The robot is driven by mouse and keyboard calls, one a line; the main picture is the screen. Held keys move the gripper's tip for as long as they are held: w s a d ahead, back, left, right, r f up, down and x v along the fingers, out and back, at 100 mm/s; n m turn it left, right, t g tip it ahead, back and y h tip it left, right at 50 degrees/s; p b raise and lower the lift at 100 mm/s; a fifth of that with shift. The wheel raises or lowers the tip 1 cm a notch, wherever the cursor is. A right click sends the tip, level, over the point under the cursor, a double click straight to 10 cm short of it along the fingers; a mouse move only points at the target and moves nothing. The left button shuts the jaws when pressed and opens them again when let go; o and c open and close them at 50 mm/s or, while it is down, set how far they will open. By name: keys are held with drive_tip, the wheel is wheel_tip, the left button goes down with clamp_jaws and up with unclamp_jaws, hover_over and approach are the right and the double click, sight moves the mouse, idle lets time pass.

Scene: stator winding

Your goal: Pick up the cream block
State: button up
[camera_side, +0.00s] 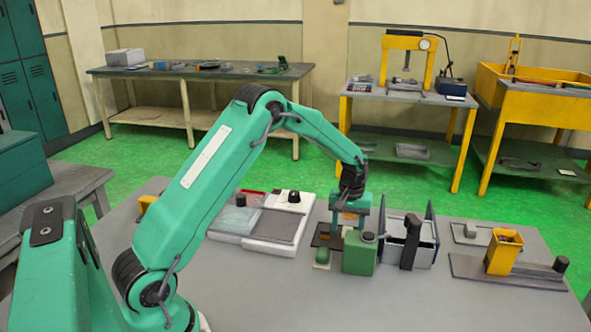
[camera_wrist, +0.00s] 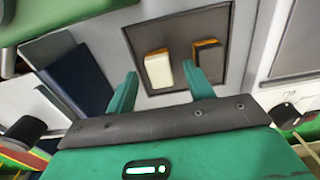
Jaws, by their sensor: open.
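In the wrist view the cream block (camera_wrist: 158,72) lies on a dark plate (camera_wrist: 180,30), with a thin orange-brown edge along its top. My gripper (camera_wrist: 161,78) is open, and its two green fingers appear on either side of the block, with gaps to it. I cannot tell whether the fingertips are down at the block's height. A similar grey block with an orange edge (camera_wrist: 208,61) lies to the right, close to the right finger. In the side view my gripper (camera_side: 349,222) is low over the dark plate (camera_side: 325,238); the cream block is not clearly visible there.
In the side view, a green can (camera_side: 360,254) stands just in front of my gripper. A holder with blue side panels (camera_side: 430,229) stands to its right, and a pale tray (camera_side: 272,243) to its left. A small green-and-cream item (camera_side: 322,258) lies in front.

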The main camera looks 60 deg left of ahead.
drive_tip(key=shift+f, duration=0.35)
drive_tip(key=c, duration=1.1)
drive_tip(key=shift+r, duration=0.1)
drive_tip(key=shift+r, duration=4.95)
drive_tip(key=s+a, duration=0.4)
drive_tip(key=s, duration=0.1)
drive_tip(key=s+a, duration=0.4)
drive_tip(key=s, duration=0.1)
drive_tip(key=s+a+f, duration=0.1)
drive_tip(key=s+a, duration=0.3)
drive_tip(key=s, duration=0.1)
drive_tip(key=shift+s+a+f, duration=0.1)
drive_tip(key=shift+s+a, duration=0.2)
drive_tip(key=shift+s, duration=0.1)
